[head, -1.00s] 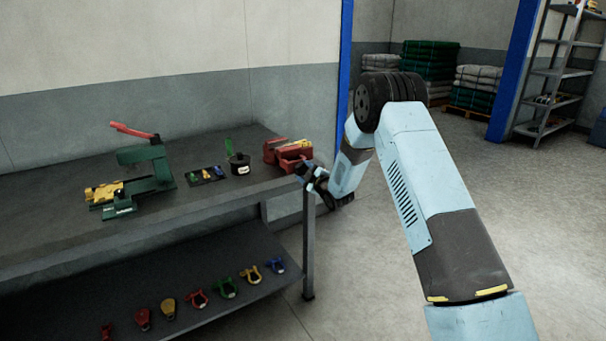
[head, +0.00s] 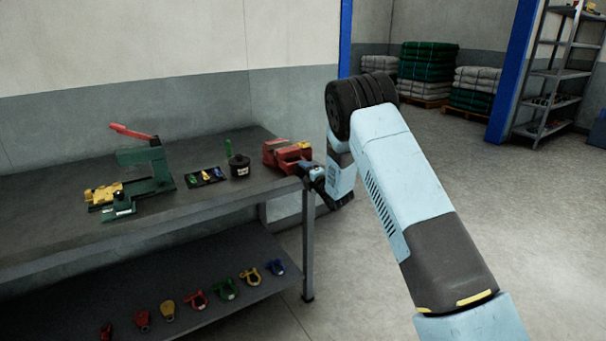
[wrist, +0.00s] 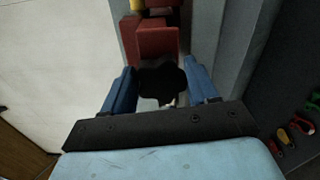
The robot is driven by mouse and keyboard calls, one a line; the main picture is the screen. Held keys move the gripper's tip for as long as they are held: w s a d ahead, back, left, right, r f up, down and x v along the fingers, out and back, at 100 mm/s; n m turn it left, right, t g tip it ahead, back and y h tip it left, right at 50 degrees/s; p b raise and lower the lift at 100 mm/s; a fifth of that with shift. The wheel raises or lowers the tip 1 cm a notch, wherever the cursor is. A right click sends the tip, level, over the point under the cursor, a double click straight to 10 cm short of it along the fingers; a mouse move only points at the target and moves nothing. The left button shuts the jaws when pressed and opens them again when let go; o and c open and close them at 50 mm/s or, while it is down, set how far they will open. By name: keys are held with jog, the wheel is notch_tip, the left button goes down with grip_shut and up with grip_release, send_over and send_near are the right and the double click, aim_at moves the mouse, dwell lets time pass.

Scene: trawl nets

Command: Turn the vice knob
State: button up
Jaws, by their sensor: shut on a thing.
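The red vice (head: 284,156) sits at the right end of the grey workbench. It also shows in the wrist view (wrist: 157,39), straight ahead of the jaws. The dark lobed vice knob (wrist: 161,82) is between the two blue fingers of my gripper (wrist: 161,88). My gripper is shut on the knob, with one finger on each side of it. In the head view my gripper (head: 314,174) is at the front right of the vice, and the knob is hidden there.
A green press-like tool (head: 150,175), a small black tray (head: 205,176) and a black pot (head: 239,165) stand on the bench (head: 60,225) left of the vice. Several coloured shackles (head: 224,288) lie on the lower shelf. The floor to the right is open.

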jog(key=shift+s+a+f, duration=0.1)
jog(key=shift+s+a, duration=0.05)
jog(key=shift+a, duration=0.35)
jog(key=o, duration=0.9)
jog(key=shift+f, duration=0.1)
jog(key=shift+o, duration=0.7)
jog(key=shift+d, duration=0.2)
jog(key=shift+d, duration=0.1)
jog(key=v, duration=1.3)
jog(key=shift+d, duration=0.2)
jog(key=shift+s, duration=0.1)
